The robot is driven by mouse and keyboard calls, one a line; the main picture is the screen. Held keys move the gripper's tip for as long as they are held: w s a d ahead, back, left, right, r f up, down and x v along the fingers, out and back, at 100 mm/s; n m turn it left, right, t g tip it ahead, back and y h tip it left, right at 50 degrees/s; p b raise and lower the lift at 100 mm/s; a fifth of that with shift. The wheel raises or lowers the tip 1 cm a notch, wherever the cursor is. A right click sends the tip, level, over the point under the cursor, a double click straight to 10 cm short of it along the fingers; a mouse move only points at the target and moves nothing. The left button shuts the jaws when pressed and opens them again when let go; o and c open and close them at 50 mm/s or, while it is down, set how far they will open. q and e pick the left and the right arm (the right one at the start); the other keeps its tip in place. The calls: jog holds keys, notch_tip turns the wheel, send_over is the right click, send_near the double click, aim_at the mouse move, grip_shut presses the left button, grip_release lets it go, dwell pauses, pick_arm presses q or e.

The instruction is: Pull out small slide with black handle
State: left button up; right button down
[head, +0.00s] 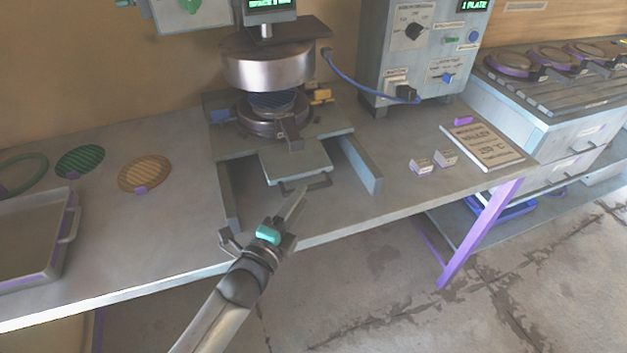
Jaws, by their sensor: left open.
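The small slide (298,158) is a flat pale-grey plate under the press (268,65), in the middle of the head view. Its black handle (318,184) is on the front edge, facing me. My left gripper (262,217) is open and empty, in front of the slide and a little to the left of the handle. One finger points up toward the handle and in the picture comes close to its left end. I cannot tell whether they touch. My right gripper is not in view.
Grey side rails (361,165) flank the slide on the workbench. A control box (422,50) with a blue cable stands behind right. A sign (483,146) and two small blocks lie at right. Round discs (145,173) and a grey tray (35,240) lie at left.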

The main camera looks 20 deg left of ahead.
aim_at(309, 186)
pick_arm(q)
jog(key=w, duration=0.3)
jog(key=w+d+b, duration=0.1)
jog(key=w, duration=0.2)
jog(key=shift+d, duration=0.1)
jog(key=shift+w, duration=0.3)
jog(key=shift+w+d, duration=0.1)
jog(key=shift+w, duration=0.15)
jog(key=c, duration=0.6)
grip_shut()
jog(key=shift+f, duration=0.1)
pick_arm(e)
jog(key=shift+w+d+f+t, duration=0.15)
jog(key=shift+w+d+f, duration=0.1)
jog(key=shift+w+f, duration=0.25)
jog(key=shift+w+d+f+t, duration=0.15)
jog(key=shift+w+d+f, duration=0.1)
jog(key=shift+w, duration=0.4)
pick_arm(q)
jog(key=shift+s, duration=0.1)
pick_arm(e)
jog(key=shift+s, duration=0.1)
